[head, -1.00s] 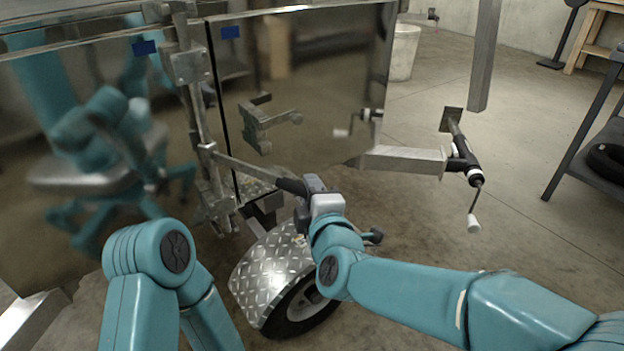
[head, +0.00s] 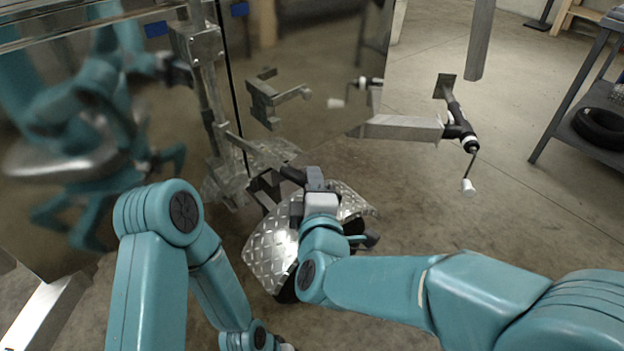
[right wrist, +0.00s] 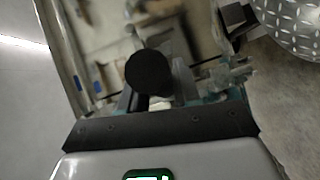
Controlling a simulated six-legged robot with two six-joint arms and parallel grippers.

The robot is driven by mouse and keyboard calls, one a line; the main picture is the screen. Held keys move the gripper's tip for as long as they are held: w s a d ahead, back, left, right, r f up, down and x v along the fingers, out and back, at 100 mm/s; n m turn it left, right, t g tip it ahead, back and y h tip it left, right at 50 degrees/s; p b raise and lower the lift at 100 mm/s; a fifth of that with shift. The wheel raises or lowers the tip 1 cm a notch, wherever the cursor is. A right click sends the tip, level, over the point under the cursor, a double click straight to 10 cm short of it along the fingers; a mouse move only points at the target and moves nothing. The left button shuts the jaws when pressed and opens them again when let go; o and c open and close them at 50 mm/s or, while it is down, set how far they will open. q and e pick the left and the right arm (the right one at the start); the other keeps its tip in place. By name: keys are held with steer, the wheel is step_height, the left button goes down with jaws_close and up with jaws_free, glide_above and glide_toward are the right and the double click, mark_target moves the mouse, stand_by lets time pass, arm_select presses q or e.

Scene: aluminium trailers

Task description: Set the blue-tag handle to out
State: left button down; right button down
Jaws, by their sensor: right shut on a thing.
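The handle (head: 262,149) is a metal lever with a black grip (head: 292,175). It sticks out from the latch rod (head: 208,100) on the trailer's shiny door, towards the lower right. Blue tags sit at the door's top on both sides of the rod, one left (head: 157,29) and one right (head: 240,9). My right gripper (head: 305,178) is shut on the black grip.
A diamond-plate fender (head: 268,250) over a wheel lies just below my right gripper. A jack with a crank (head: 460,130) stands out to the right on a metal beam (head: 400,127). A shelf with a tyre (head: 600,128) is at far right. Floor between them is clear.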

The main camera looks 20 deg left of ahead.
steer(key=shift+r, duration=0.15)
steer(key=c, duration=0.9)
jaws_free()
steer(key=shift+s, duration=0.1)
steer(key=shift+d, duration=0.1)
